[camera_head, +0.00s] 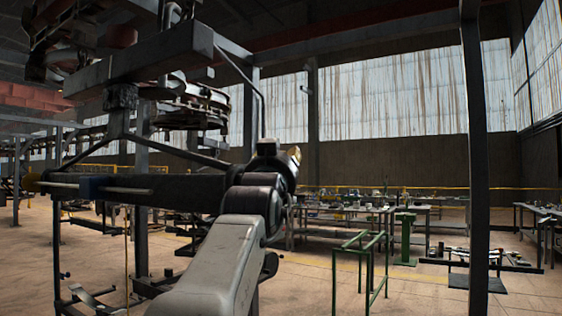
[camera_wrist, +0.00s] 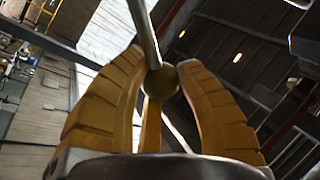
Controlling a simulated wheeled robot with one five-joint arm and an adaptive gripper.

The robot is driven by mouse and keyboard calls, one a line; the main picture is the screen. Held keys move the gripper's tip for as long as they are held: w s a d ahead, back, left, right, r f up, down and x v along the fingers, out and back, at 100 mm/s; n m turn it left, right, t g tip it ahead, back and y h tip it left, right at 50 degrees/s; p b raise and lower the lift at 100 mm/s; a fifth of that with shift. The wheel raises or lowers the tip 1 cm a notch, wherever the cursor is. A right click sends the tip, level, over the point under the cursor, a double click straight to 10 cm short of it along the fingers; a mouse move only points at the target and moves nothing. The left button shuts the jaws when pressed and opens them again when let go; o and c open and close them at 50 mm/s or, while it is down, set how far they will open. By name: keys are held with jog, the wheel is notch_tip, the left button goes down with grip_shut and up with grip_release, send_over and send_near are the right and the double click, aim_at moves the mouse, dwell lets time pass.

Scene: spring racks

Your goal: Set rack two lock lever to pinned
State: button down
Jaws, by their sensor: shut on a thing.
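In the wrist view the yellow-orange ribbed fingers of my gripper (camera_wrist: 160,95) are closed around a brownish ball knob (camera_wrist: 161,82). The knob is at the end of a thin grey lever rod (camera_wrist: 145,35) that runs up and slightly left out of the frame. In the head view my own arm hides most of the gripper; a yellow finger part (camera_head: 294,155) shows at the right of the arm's upper joint. A thin bent rod (camera_head: 262,105) comes down from the rack's upper beam (camera_head: 140,55) to behind that joint. I cannot read the lever's position.
Rack frames and a round overhead assembly (camera_head: 190,105) stand at the left. A dark steel post (camera_head: 475,150) rises at the right. A green rail frame (camera_head: 360,260) and long workbenches (camera_head: 400,210) stand beyond. The floor between them is largely clear.

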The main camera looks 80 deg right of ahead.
jog(key=c, duration=0.8)
grip_release()
jog(key=shift+a, duration=0.15)
jog(key=shift+c, duration=0.2)
jog(key=v, duration=1.2)
jog(key=shift+w, duration=0.1)
